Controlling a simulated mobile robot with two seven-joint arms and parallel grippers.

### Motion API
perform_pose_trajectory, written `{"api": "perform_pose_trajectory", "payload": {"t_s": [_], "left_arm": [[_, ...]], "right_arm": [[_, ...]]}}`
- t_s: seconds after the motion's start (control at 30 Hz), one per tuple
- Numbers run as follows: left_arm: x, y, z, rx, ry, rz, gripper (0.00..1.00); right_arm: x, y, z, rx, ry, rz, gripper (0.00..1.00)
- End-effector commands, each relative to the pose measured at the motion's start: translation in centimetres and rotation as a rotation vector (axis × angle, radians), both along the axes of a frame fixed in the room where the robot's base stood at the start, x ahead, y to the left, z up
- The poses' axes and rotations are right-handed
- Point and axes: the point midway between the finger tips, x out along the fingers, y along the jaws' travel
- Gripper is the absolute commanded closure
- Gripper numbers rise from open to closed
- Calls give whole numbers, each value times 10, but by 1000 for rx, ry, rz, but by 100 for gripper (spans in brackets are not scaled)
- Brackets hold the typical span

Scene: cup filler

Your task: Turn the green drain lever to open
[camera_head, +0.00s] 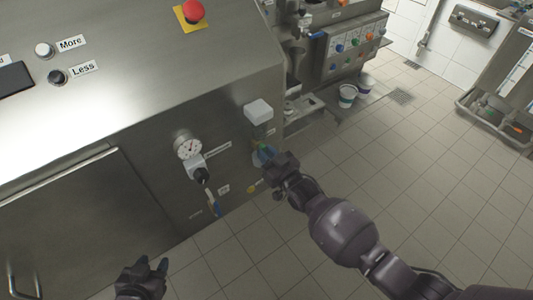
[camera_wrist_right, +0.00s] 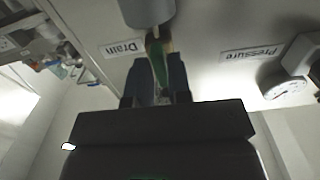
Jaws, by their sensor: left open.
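The green drain lever (camera_wrist_right: 158,62) shows in the right wrist view, below a grey cylindrical fitting and beside the "Drain" label (camera_wrist_right: 122,48). My right gripper (camera_wrist_right: 160,78) has its two dark fingers on either side of the lever, shut on it with little visible gap. In the head view my right gripper (camera_head: 270,158) is at the machine's front panel and hides most of the lever. My left gripper (camera_head: 146,269) is open and empty at the bottom left, in front of the machine and away from the lever.
A pressure gauge (camera_head: 187,146) with a valve below it sits left of the lever. A white box (camera_head: 258,111) juts out just above it. A red emergency button (camera_head: 193,11) is on top. The tiled floor at right is clear.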

Motion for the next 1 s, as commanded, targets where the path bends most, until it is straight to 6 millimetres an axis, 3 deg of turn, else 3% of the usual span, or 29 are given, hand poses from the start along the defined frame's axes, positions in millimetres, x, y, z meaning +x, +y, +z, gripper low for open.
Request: {"api": "perform_pose_trajectory", "payload": {"t_s": [0.13,0.5,1.0], "left_arm": [[-1,0,-2,0,4,0,57],[0,0,1,0,1,0,57],[-1,1,8,0,-3,3,57]], "right_arm": [[0,0,0,-2,-1,0,62],[-5,-4,0,-3,-2,0,62],[-72,-52,0,-5,-2,0,62]]}}
